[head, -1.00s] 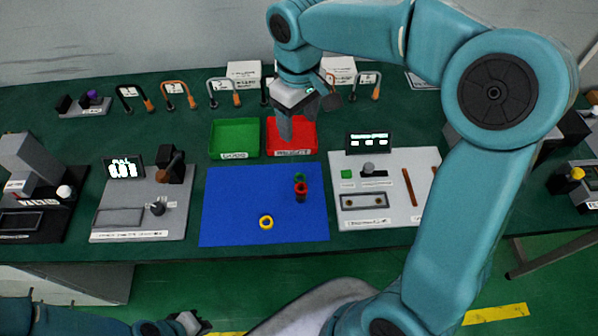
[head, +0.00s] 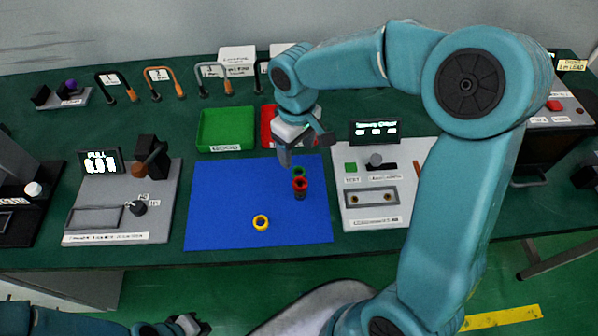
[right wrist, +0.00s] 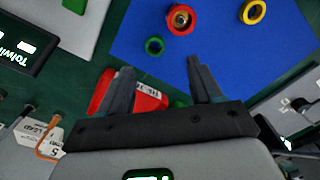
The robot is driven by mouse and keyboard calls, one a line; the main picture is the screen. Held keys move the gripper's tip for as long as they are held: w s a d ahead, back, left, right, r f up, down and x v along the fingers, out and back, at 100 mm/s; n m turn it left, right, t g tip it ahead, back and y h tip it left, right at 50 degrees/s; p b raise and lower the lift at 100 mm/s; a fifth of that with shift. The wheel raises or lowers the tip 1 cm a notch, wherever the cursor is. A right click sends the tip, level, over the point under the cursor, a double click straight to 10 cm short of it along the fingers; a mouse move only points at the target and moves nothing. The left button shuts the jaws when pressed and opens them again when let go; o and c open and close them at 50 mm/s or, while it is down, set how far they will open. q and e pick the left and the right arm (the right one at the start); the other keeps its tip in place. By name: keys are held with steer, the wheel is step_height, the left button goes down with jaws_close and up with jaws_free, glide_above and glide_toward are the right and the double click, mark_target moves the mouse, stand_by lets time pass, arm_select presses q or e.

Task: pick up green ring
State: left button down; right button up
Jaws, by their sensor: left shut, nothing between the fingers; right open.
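The green ring (head: 299,171) lies on the blue mat (head: 225,225), just behind a red ring (head: 300,184) that sits on a dark peg or part. In the right wrist view the green ring (right wrist: 154,46) is beyond the fingertips, between their lines, next to the red ring (right wrist: 181,19). A yellow ring (head: 261,222) lies nearer the mat's front. My right gripper (head: 286,160) is open and empty, above the back of the mat, close behind the green ring. My left gripper (head: 186,325) is shut and empty at the bottom, in front of the table.
A green tray (head: 226,130) and a partly hidden red tray (head: 268,125) stand behind the mat. A panel with a display (head: 375,132) is at right, a gauge station (head: 100,162) at left.

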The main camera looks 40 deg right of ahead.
mark_target(298, 174)
steer(key=f, duration=0.3)
steer(key=shift+w+d+f, duration=0.1)
steer(key=shift+w+f, duration=0.2)
steer(key=shift+f, duration=0.05)
steer(key=shift+s+f, duration=0.1)
steer(key=shift+f, duration=0.1)
steer(key=f, duration=0.4)
steer(key=shift+w+d+p, duration=0.2)
steer(key=shift+d+p, duration=0.1)
steer(key=shift+d, duration=0.05)
steer(key=shift+f, duration=0.35)
steer(key=shift+s+a, duration=0.1)
steer(key=shift+r, duration=0.1)
steer(key=shift+c, duration=0.6)
steer(key=c, duration=1)
